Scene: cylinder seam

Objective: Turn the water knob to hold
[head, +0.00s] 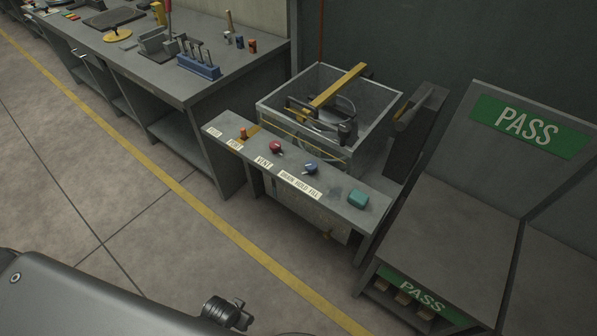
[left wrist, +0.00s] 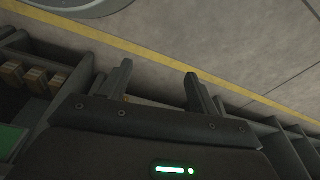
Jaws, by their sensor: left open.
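The blue water knob (head: 311,167) sits on the sloped grey panel of the tank station in the head view, behind a white label (head: 299,186) that appears to read DRAIN HOLD FILL. The knob's pointing direction is too small to tell. My left gripper (left wrist: 158,76) is open and empty in the left wrist view, its two fingers apart above the floor and benches. It is not clearly seen in the head view and is not touching the knob. My right gripper is in neither view.
A red knob (head: 276,147) labelled VENT and an orange knob (head: 243,134) lie left of the blue knob; a teal button (head: 358,198) lies right. Behind is an open tank (head: 381,119) with a yellow bar (head: 337,85). A PASS bench (head: 440,225) stands right. Floor in front is clear.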

